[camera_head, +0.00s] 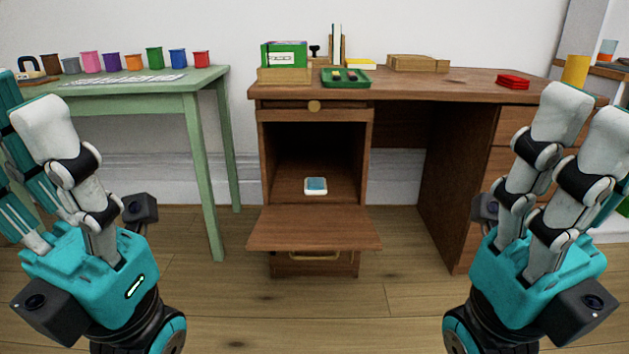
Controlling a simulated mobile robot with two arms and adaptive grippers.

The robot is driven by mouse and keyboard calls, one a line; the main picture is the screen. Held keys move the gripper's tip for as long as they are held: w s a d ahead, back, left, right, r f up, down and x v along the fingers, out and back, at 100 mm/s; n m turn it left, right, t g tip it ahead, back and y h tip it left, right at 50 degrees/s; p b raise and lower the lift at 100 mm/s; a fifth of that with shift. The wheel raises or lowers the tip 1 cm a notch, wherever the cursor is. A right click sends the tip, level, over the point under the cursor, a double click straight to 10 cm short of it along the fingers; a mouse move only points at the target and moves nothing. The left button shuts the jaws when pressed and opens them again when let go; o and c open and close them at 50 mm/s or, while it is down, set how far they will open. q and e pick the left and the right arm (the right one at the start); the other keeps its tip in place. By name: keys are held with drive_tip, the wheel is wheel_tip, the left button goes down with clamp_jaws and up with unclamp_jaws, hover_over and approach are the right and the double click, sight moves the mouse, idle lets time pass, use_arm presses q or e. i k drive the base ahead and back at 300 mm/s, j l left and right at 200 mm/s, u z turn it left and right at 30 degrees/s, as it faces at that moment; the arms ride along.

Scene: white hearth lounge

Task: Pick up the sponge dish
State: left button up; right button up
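The sponge dish (316,193) is a small white, rounded dish with a blue sponge in it. It sits upright on the floor of the open compartment in the brown desk's left pedestal, near the front. My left gripper (26,105) is at the left edge, its fingers pointing up, apart and empty. My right gripper (588,118) is at the right, also pointing up with fingers apart and empty. Both are well away from the dish.
The compartment's flap (290,232) hangs open, flat in front of the dish. A green table (140,102) with several coloured cups stands left. The desk top (440,87) holds a green tray (338,83), a green box (284,52) and red items (513,82). Floor ahead is clear.

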sight(313, 186)
drive_tip(key=i+j+u, duration=0.25)
drive_tip(key=i+j, duration=0.3)
drive_tip(key=i+j+u, duration=0.2)
drive_tip(key=i+j, duration=0.2)
drive_tip(key=i, duration=0.3)
